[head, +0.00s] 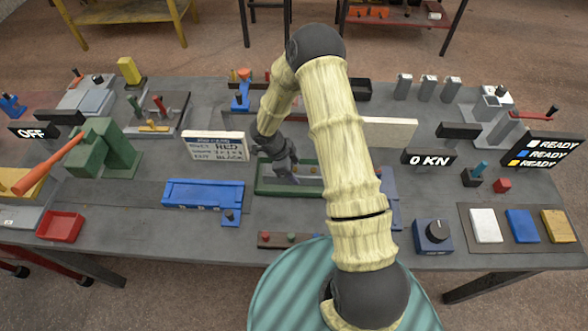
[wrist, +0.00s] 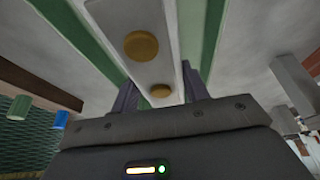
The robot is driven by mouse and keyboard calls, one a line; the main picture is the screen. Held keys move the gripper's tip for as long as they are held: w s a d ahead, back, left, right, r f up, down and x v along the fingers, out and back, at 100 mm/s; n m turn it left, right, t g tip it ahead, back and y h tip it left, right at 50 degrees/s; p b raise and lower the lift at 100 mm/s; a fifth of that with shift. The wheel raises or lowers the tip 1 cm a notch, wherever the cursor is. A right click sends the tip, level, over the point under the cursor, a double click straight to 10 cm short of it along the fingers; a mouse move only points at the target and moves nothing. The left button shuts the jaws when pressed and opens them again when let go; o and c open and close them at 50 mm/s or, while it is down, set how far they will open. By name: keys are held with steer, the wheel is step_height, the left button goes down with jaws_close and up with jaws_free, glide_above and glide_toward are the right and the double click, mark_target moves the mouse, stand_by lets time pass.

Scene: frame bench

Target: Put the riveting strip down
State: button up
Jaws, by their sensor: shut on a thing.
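The riveting strip (wrist: 150,68) is a pale grey bar with two round brass-coloured rivet heads, seen close up in the wrist view. My gripper (head: 293,178) is shut on it, with one dark finger on each side of the strip in the wrist view (wrist: 160,95). In the head view my gripper points down at the green frame (head: 275,190) in the middle of the bench. Green bars of it run on both sides of the strip in the wrist view (wrist: 212,35). The strip is hard to make out in the head view, and I cannot tell whether it touches the surface below.
A blue tray (head: 203,193) lies left of the green frame and a white sign board (head: 215,146) stands behind it. A low brown block with coloured buttons (head: 290,240) lies in front. A knob box (head: 433,237) stands to the right. My arm hides part of the bench.

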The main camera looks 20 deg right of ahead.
steer(key=o, duration=1.3)
steer(key=b+v, duration=0.1)
steer(key=v, duration=1.1)
steer(key=shift+d+r, duration=0.1)
